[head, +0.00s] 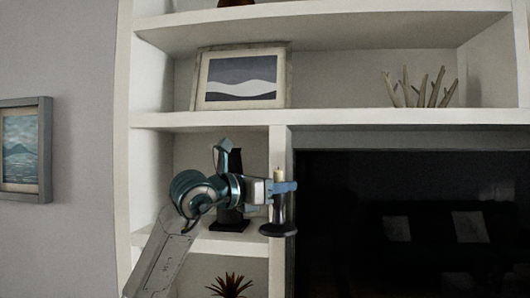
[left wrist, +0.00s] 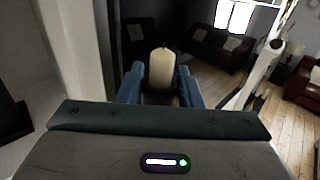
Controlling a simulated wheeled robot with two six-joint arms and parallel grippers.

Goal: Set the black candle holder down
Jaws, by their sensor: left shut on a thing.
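The black candle holder (head: 278,229) is upright in the head view, with a wide round base and a cream candle (head: 278,174) on top. My left gripper (head: 284,187) is shut on its upper part, just below the candle. The holder is in the air in front of the white upright between the shelf compartment and the dark screen. In the left wrist view the candle (left wrist: 161,68) stands between the two blue fingers (left wrist: 160,92), and the holder is mostly hidden below it. My right gripper is not in view.
A lower shelf (head: 200,242) behind my arm bears a tall black object (head: 232,217), partly hidden. A large dark screen (head: 420,225) is to the right. Above are a framed picture (head: 241,80) and a pale branching ornament (head: 420,90). A spiky plant (head: 230,286) is below.

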